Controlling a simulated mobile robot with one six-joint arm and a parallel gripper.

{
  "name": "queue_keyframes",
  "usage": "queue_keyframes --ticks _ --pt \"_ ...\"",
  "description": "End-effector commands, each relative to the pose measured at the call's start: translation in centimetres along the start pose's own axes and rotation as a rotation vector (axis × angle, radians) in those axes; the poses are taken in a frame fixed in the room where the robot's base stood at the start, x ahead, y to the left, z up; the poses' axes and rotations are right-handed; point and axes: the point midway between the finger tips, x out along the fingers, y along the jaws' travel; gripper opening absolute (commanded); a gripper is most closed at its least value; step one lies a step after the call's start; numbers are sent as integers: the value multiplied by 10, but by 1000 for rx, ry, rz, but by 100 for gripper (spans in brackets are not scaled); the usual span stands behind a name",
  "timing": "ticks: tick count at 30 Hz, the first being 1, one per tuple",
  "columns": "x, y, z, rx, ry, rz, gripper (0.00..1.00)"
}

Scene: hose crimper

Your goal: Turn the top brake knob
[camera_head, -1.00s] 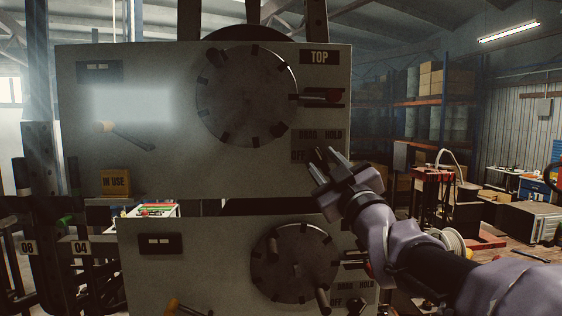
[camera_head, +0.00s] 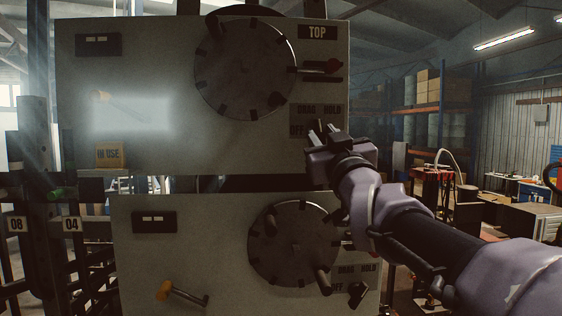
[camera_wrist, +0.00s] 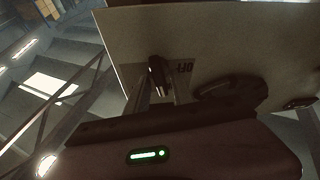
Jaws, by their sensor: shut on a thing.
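The top brake knob (camera_wrist: 157,72) is a small dark knob on the pale upper panel, beside the OFF label in the wrist view. It lies between the fingers of my gripper (camera_wrist: 158,90), which is shut on it. In the head view, my gripper (camera_head: 321,128) reaches the lower right of the upper panel (camera_head: 150,165), just below the DRAG and HOLD labels and right of OFF. The gripper hides the knob there. The TOP label (camera_head: 317,32) is at that panel's upper right.

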Motion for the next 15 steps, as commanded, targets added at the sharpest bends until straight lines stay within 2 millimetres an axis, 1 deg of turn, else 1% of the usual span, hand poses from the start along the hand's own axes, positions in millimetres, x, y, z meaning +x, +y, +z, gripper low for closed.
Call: queue_keyframes --ticks 1,15 --pt "-4 -3 9 38 2 13 0" --pt "2 -2 -1 423 -4 172 0"
